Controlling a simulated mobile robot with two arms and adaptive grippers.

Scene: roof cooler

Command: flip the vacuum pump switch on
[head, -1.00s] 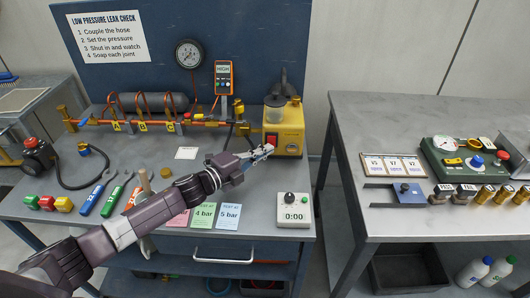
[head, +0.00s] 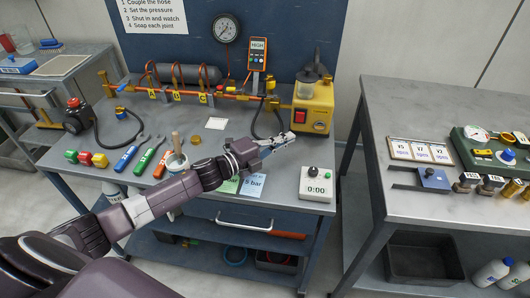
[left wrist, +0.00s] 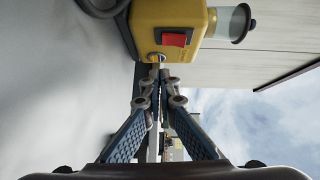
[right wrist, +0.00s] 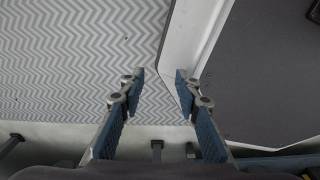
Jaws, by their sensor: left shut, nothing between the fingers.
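The yellow vacuum pump (head: 325,97) stands at the back right of the workbench. Its red rocker switch (head: 301,116) is on the side facing my left arm. In the left wrist view the red switch (left wrist: 174,39) shows clearly on the pump's yellow body (left wrist: 150,20), but I cannot tell its position. My left gripper (head: 290,138) is shut and empty, in front of the pump and apart from the switch. Its closed fingertips (left wrist: 157,83) point toward a round metal fitting next to the switch. My right gripper (right wrist: 158,82) is open and empty above a zigzag-patterned floor.
A timer (head: 316,185) sits right of my left forearm. A multimeter (head: 258,55) and a copper pipe line are left of the pump. A black hose (head: 266,131) curves beside the pump. Wrenches and coloured blocks lie at the bench's left. A second table (head: 405,110) stands right.

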